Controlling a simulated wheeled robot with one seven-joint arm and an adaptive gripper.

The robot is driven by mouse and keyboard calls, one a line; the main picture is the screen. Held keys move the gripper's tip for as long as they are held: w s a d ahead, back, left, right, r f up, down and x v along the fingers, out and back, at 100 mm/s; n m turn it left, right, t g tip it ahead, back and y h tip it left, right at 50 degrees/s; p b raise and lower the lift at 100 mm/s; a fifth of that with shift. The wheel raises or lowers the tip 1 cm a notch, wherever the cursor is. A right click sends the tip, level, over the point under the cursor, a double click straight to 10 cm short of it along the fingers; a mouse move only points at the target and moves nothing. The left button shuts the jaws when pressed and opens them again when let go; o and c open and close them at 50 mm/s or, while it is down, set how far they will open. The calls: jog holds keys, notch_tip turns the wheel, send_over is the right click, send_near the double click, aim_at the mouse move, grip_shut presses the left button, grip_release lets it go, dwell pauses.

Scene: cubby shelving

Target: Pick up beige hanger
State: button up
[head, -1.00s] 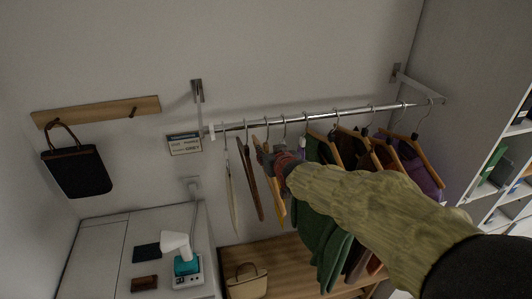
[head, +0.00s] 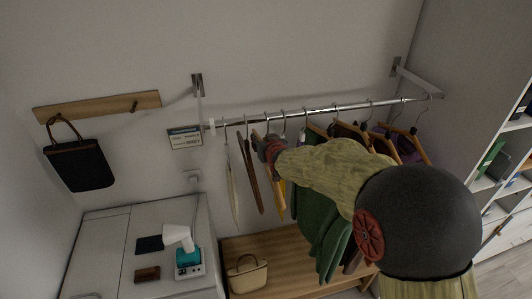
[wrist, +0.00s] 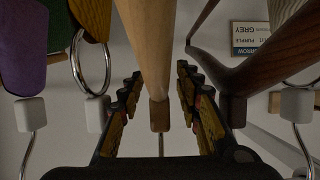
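A light beige wooden hanger (wrist: 149,45) hangs in the middle of the wrist view, with its small block and metal hook below it in the picture. My gripper (wrist: 159,75) is open, with one finger on each side of this hanger near its neck. Gaps show between the fingers and the wood. In the head view my gripper (head: 268,148) is just below the rail, among the hangers at the left part of the row. My arm partly hides the hangers there.
A dark brown hanger (wrist: 238,75) is close to the right finger. Purple cloth (wrist: 22,45) and a metal ring (wrist: 91,65) are on the left. The metal rail (head: 325,109) carries several hangers, with green clothes (head: 320,225) to the right. A wooden bench (head: 285,262) is below.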

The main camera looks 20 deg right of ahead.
grip_shut()
dwell(0.5)
dwell(0.4)
